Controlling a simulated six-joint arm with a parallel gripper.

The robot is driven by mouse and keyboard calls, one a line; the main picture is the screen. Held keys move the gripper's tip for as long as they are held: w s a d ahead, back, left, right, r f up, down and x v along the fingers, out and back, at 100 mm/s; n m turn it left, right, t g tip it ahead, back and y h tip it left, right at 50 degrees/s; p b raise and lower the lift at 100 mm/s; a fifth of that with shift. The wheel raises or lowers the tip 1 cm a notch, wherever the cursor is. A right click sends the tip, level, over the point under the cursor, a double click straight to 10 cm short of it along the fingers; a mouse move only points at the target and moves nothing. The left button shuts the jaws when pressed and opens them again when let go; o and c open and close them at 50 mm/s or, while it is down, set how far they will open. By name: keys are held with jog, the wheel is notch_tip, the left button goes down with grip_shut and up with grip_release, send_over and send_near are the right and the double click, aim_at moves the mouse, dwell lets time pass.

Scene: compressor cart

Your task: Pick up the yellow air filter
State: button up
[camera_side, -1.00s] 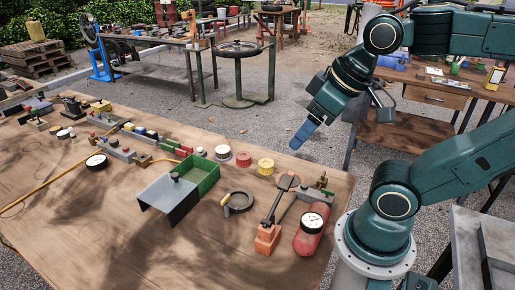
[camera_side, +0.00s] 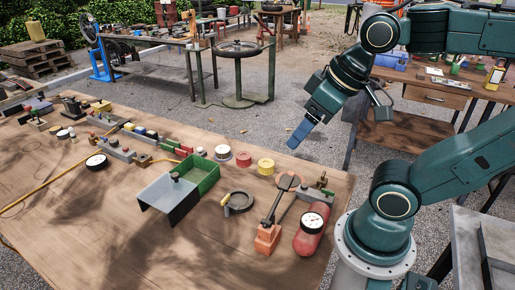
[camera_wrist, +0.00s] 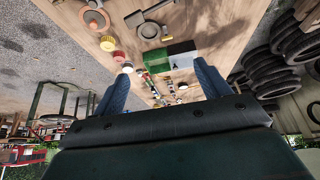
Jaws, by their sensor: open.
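The yellow air filter (camera_side: 266,167) is a short yellow cylinder standing upright near the far right edge of the wooden workbench (camera_side: 105,205). A red cylinder stands just left of it. In the wrist view the yellow filter (camera_wrist: 108,43) shows at the upper left, outside the span between the fingers. My gripper (camera_side: 301,136) has blue fingers and hangs in the air above and to the right of the filter, apart from it. In the wrist view the two fingers of my gripper (camera_wrist: 161,84) are spread with nothing held between them.
A black ring clamp (camera_side: 238,203), an orange-based tool (camera_side: 268,238) and a red gauge tank (camera_side: 311,232) lie nearer the front.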

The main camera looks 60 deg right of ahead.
jog(key=w+d+m+g, duration=0.2)
jog(key=w+d+m, duration=0.25)
jog(key=w, duration=0.35)
jog(key=m+g, duration=0.4)
jog(key=m, duration=0.7)
send_over(266, 162)
notch_tip(266, 162, down, 17)
jog(key=shift+s+d+f, duration=0.1)
jog(key=shift+f, duration=0.1)
jog(key=shift+f, duration=4.3)
jog(key=shift+f, duration=0.1)
jog(key=shift+f, duration=2.45)
